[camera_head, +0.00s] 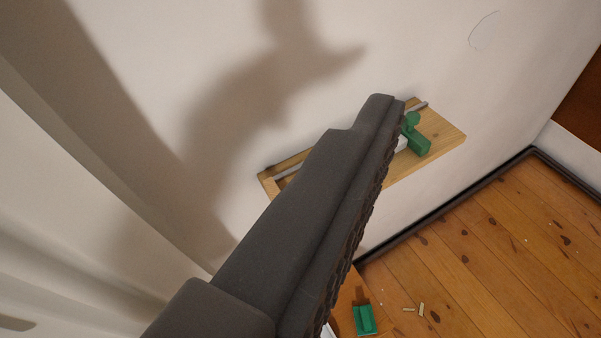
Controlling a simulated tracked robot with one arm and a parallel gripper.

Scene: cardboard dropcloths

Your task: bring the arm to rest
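My gripper (388,105) reaches from the bottom of the head view up to the middle, in front of a wooden wall shelf. One long dark grey finger with a ridged pad along its right side shows. I cannot make out a second finger, so whether the gripper is open or shut is unclear. No object shows against the visible part of the pad. A forked shadow (270,85) falls on the wall.
The wooden shelf (444,137) on the pale wall carries a green object (415,137) and a grey rod (290,171). Below, another green object (364,319) rests on a brownish surface. Small pale pieces (421,309) lie on the plank floor (500,260), which is mostly clear.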

